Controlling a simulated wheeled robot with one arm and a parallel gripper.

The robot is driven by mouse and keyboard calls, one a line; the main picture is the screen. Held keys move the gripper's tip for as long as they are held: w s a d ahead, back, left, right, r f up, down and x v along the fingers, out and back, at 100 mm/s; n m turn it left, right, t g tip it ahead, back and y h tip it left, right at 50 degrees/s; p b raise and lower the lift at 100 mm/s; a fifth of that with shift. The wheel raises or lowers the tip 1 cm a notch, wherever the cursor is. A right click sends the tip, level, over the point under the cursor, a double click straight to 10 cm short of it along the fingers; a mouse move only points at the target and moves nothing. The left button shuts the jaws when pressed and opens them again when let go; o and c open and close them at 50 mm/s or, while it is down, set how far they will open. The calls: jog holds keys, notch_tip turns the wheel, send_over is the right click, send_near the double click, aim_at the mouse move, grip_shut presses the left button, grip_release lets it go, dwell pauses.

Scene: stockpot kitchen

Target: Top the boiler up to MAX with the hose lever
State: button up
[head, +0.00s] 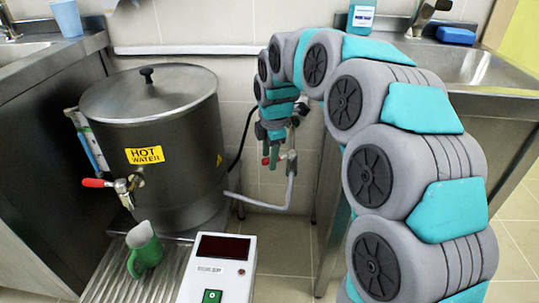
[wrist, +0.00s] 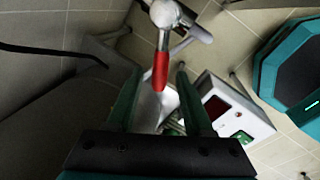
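The boiler (head: 160,185) is a dark steel pot with a lid and a yellow HOT WATER label, standing at the left. A sight tube (head: 92,146) runs up its left side; I cannot read its level or a MAX mark. The hose lever (wrist: 160,71) is red, on a metal valve (wrist: 170,14) in the wrist view. In the head view its red end (head: 266,160) shows by the wall, partly hidden by my gripper (head: 272,145). My gripper (wrist: 158,74) is open, its green fingers on either side of the lever, with gaps visible both sides.
A grey hose (head: 262,205) runs from the valve to the boiler's base. A white control box (head: 218,262) stands in front. A sink counter (head: 490,75) is at right.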

grip_shut()
dwell(1.2)
